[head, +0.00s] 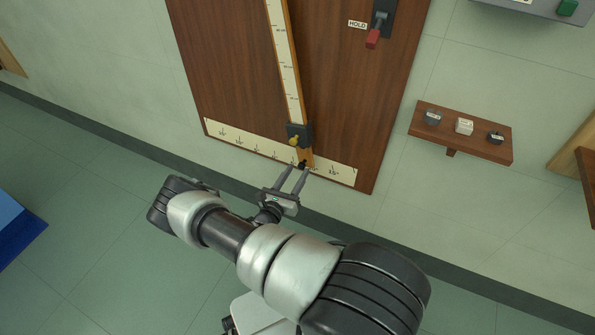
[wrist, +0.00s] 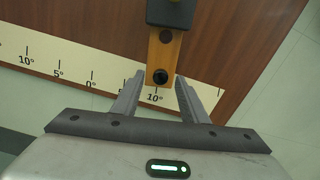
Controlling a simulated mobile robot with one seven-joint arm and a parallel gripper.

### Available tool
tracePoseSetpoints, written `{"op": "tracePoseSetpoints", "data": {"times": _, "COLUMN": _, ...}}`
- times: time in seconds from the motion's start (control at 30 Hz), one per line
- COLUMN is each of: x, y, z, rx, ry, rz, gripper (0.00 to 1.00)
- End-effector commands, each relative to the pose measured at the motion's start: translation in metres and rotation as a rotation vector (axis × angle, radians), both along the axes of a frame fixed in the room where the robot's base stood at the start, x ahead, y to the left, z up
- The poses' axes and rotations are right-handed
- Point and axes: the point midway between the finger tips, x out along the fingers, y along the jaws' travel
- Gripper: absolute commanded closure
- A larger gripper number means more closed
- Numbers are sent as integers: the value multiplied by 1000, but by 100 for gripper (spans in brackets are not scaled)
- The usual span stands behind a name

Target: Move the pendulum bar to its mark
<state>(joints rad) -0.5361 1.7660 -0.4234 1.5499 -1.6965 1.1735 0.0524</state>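The pendulum bar (head: 289,75) hangs on a brown board, tilted so its lower end lies right of the scale's middle. A dark clamp with a brass knob (head: 294,140) sits near its lower end. In the wrist view the bar's wooden end (wrist: 162,55) carries a black knob and lies just above the right-hand 10° label. The pale degree scale (head: 235,138) runs along the board's bottom; its 0° shows in the wrist view. My gripper (head: 297,168) is open at the bar's lower end; in the wrist view its fingers (wrist: 160,78) stand either side of the tip, with small gaps.
A red-handled lever labelled HOLD (head: 373,38) is at the board's upper right. A blue object (head: 18,222) lies at the left edge.

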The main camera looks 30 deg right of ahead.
Motion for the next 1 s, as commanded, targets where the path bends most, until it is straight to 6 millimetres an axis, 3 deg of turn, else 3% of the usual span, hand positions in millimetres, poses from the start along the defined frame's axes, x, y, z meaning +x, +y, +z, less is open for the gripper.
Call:
{"op": "tracePoseSetpoints", "data": {"times": 0.4, "x": -62, "y": 80, "z": 1, "rx": 1, "ry": 3, "rz": 5, "gripper": 60}}
{"op": "tracePoseSetpoints", "data": {"times": 0.6, "x": -85, "y": 110, "z": 0, "rx": 1, "ry": 2, "rz": 3, "gripper": 60}}
{"op": "tracePoseSetpoints", "data": {"times": 1.0, "x": -97, "y": 124, "z": 0, "rx": 1, "ry": 2, "rz": 0, "gripper": 60}}
